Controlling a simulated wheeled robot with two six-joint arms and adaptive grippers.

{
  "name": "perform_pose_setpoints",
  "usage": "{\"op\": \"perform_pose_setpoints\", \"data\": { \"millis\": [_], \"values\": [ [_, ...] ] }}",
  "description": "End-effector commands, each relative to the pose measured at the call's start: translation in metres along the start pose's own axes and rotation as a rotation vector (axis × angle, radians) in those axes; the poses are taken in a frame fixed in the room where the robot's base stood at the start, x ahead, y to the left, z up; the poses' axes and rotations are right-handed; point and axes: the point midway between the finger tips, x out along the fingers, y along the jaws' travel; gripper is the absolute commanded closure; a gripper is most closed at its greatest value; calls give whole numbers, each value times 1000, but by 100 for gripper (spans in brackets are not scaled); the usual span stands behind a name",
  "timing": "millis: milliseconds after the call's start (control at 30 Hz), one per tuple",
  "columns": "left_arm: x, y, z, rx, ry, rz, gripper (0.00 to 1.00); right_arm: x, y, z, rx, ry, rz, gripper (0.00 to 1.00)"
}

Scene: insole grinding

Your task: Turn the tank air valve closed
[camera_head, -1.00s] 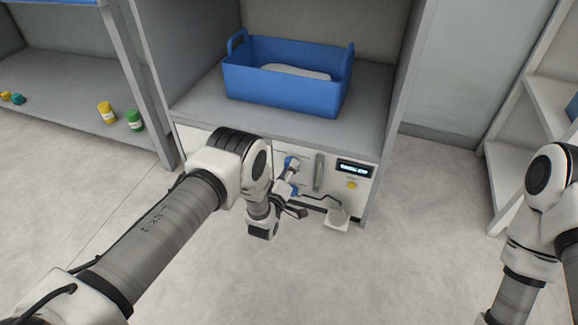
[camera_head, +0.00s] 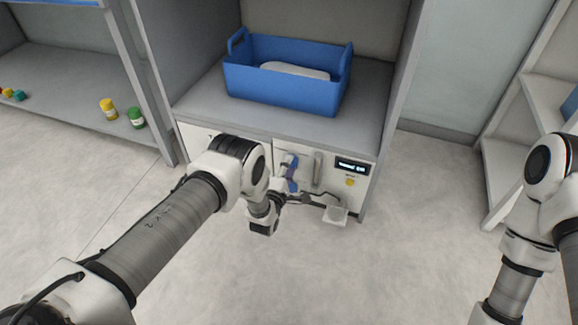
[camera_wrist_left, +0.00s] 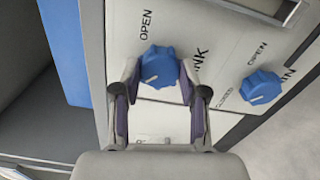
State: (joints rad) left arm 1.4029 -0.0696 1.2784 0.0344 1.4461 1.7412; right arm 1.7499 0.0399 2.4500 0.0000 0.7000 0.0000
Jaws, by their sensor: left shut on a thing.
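The blue tank valve knob (camera_wrist_left: 158,66) is on the white machine panel (camera_wrist_left: 225,45) in the left wrist view. The word OPEN stands beside it, and part of its label, NK, is readable. A white mark shows on the knob. My left gripper (camera_wrist_left: 158,78) is shut on this knob, with one dark finger at each side. In the head view my left gripper (camera_head: 289,183) is at the panel front and partly covers the knob. My right arm (camera_head: 530,235) is at the right edge; its gripper is not in view.
A second blue knob (camera_wrist_left: 260,87) with OPEN and CLOSED labels is close to the gripper. A grey handle (camera_head: 317,168), a small display (camera_head: 353,167) and a yellow button (camera_head: 351,182) are on the panel. A blue bin (camera_head: 285,85) stands on the shelf above.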

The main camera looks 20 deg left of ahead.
Motion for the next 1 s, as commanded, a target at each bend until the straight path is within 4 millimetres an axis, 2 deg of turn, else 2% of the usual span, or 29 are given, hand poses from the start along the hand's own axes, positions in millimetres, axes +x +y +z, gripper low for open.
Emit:
{"op": "perform_pose_setpoints", "data": {
  "millis": [533, 567, 600, 900, 1000],
  "values": [
    [1, 1, -1, -27, 1, 2, 92, -1, 0, 0, 0, 0, 0, 60],
    [1, 1, -1, -27, 1, 2, 47, -1, 0, 0, 0, 0, 0, 60],
    [1, 1, -1, -27, 1, 2, 32, -1, 0, 0, 0, 0, 0, 60],
    [0, 0, 0, -26, 1, 1, 32, -1, 0, 0, 0, 0, 0, 60],
    [-6, 0, 0, -26, 0, 0, 32, -1, 0, 0, 0, 0, 0, 60]
  ]
}}
